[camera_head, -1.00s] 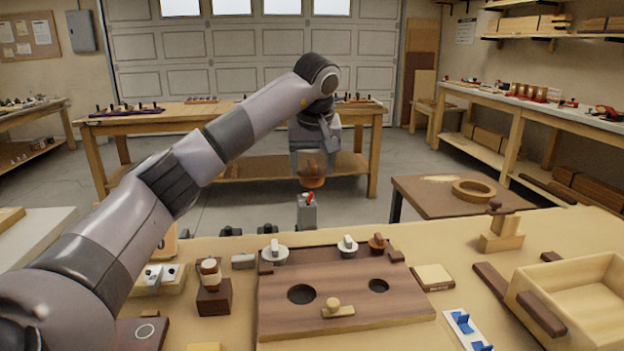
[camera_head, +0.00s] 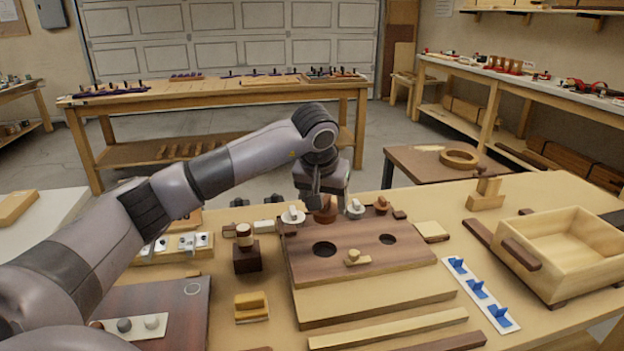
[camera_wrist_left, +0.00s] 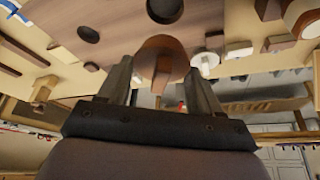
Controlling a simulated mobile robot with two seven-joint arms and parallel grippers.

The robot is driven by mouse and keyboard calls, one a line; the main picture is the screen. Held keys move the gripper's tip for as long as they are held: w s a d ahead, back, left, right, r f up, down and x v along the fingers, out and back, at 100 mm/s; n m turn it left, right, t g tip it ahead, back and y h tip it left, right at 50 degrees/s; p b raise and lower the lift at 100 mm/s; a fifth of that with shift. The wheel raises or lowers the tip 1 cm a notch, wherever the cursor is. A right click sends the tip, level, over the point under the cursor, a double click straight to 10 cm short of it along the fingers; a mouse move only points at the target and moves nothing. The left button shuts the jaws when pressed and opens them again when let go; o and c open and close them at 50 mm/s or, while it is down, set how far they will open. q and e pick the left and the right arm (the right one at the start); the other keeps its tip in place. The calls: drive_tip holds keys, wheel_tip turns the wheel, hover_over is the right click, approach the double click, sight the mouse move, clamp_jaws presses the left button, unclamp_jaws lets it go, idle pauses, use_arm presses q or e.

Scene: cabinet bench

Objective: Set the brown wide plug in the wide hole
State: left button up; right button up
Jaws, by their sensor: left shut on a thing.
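My left gripper (camera_head: 324,196) is shut on the brown wide plug (camera_head: 325,214), close to the back edge of the dark wooden board (camera_head: 312,271). In the left wrist view the brown plug (camera_wrist_left: 160,56) sits between the two fingers (camera_wrist_left: 158,88), its broad round face toward the board. The wide hole (camera_head: 324,248) is at the board's left and looks empty, in front of the held plug; a smaller hole (camera_head: 388,239) is to its right. Whether the plug touches the board is hard to tell. My right gripper is out of view.
White plugs (camera_head: 292,216) and (camera_head: 355,208) flank the held plug. A smaller brown plug (camera_head: 381,204) stands at the back right. A tan knobbed piece (camera_head: 357,258) lies on the board. A wooden crate (camera_head: 566,246) is at right, blue hooks (camera_head: 476,288) before it.

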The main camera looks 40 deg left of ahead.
sight(325, 223)
use_arm(q)
drive_tip(key=shift+s+d+f, duration=0.2)
drive_tip(key=shift+s+f, duration=0.1)
drive_tip(key=shift+s, duration=0.05)
drive_tip(key=shift+w+f+b, duration=0.1)
drive_tip(key=shift+f+b, duration=0.55)
wheel_tip(325, 223, down, 3)
drive_tip(key=b, duration=0.3)
drive_tip(key=shift+f, duration=0.15)
drive_tip(key=shift+f+b, duration=0.3)
drive_tip(key=shift+f, duration=0.55)
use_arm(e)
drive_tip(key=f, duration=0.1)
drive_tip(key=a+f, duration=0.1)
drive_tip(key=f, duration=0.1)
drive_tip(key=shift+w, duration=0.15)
use_arm(q)
drive_tip(key=shift+p, duration=0.35)
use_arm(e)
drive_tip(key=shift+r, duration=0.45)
use_arm(q)
drive_tip(key=shift+f+b, duration=0.6)
drive_tip(key=shift+f, duration=0.45)
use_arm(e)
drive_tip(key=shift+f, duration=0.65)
use_arm(q)
drive_tip(key=o, duration=1)
